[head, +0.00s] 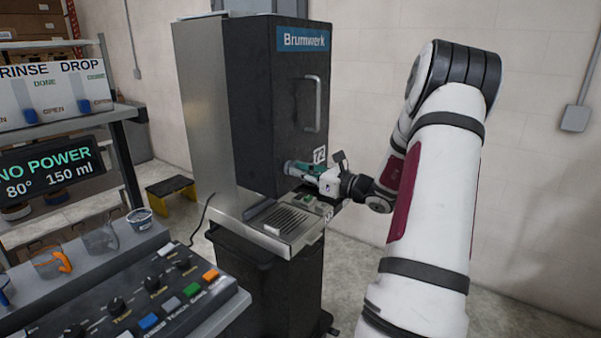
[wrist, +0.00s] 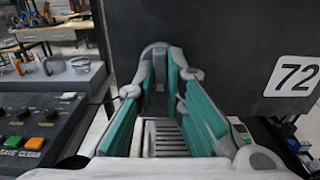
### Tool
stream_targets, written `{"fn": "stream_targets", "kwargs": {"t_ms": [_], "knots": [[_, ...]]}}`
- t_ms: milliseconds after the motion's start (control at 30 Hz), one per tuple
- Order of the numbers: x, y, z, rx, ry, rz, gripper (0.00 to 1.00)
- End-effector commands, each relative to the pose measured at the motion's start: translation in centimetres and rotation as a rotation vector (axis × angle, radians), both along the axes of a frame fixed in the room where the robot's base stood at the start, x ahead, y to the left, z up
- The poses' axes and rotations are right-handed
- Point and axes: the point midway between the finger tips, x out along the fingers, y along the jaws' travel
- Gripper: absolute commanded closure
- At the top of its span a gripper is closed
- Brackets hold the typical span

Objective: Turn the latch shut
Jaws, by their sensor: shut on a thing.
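The machine labelled Brumwerk has a tall dark door (head: 290,90) with a vertical bar handle. My gripper (head: 306,170) is at the lower part of this door, above the drip grille. In the wrist view, the teal-padded fingers of my gripper (wrist: 159,90) stand on both sides of a grey rounded latch (wrist: 156,56) on the dark face. They are shut on it. The fingers partly hide the latch, and its exact angle is hard to tell. In the head view my gripper mostly covers it.
The slotted drip tray (head: 287,222) lies just below my gripper. A control panel with knobs and coloured buttons (head: 150,305) stands at lower left, with cups behind it. A "72" label (wrist: 293,76) is on the dark face at right. The floor to the right is clear.

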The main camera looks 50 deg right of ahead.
Motion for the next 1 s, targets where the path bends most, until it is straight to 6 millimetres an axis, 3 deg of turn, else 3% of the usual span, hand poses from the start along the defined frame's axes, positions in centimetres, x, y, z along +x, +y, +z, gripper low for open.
{"fn": "stream_targets", "kwargs": {"t_ms": [367, 1000], "knots": [[0.17, 0.02, -0.15, -0.107, -0.008, 0.001, 1.00], [0.31, -0.05, -0.45, -0.681, -0.053, -0.001, 1.00]]}}
